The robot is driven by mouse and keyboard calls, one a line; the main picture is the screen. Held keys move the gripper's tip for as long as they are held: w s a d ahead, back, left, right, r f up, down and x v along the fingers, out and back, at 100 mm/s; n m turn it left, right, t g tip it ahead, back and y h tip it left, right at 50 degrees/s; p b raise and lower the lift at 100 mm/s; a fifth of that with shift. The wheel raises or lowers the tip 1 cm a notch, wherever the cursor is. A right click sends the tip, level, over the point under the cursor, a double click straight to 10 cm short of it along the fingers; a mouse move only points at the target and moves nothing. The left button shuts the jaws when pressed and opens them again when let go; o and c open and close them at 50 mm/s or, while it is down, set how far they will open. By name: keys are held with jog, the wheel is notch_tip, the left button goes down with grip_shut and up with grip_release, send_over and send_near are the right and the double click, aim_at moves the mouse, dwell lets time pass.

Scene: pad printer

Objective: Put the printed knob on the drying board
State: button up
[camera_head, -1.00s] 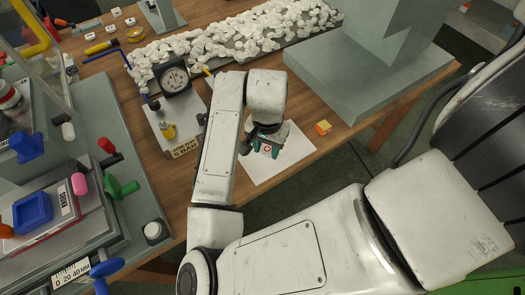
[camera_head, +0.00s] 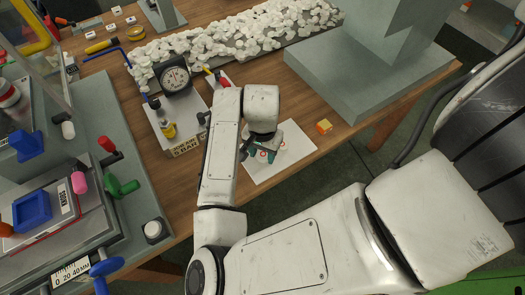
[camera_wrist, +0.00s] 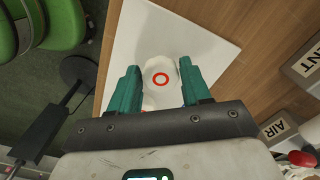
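The printed knob (camera_wrist: 160,92) is a pale piece with a red ring on its face. In the wrist view it lies between the two teal fingers of my gripper (camera_wrist: 161,72), against the white drying board (camera_wrist: 200,45). The fingers stand very close on both sides of the knob; I cannot tell whether they touch it. In the head view my gripper is low over the white board (camera_head: 296,146), partly behind my arm. Whether the knob rests on the board or is just above it is not clear.
A dial gauge (camera_head: 175,77) on a grey stand is left of my arm. A small orange block (camera_head: 323,126) lies right of the board, near the table edge. A heap of white pieces (camera_head: 235,36) lies behind. The pad printer (camera_head: 112,220) fills the left side.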

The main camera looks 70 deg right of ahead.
jog(key=o, duration=0.3)
jog(key=shift+r, duration=0.1)
notch_tip(320, 180, up, 12)
jog(key=w+d+r+n+t+h, duration=0.15)
jog(key=d+r+n+h, duration=0.3)
jog(key=d, duration=0.55)
jog(key=n+y, duration=0.1)
jog(key=n, duration=0.9)
send_over(263, 155)
jog(key=d, duration=0.1)
jog(key=shift+t, duration=0.35)
jog(key=f, duration=1)
jog(key=shift+s+p, duration=0.2)
jog(key=shift+p, duration=0.2)
jog(key=s+a+f+n+y, duration=0.1)
jog(key=s+a+f, duration=0.1)
jog(key=a, duration=0.1)
jog(key=s+a+f+n+y, duration=0.1)
jog(key=s+a+f, duration=0.1)
jog(key=a, duration=0.2)
jog(key=s+a+f+n+g+y, duration=0.1)
jog(key=s+a+f, duration=0.1)
jog(key=a+f, duration=0.1)
jog(key=shift+s+a, duration=0.4)
jog(key=shift+a, duration=0.15)
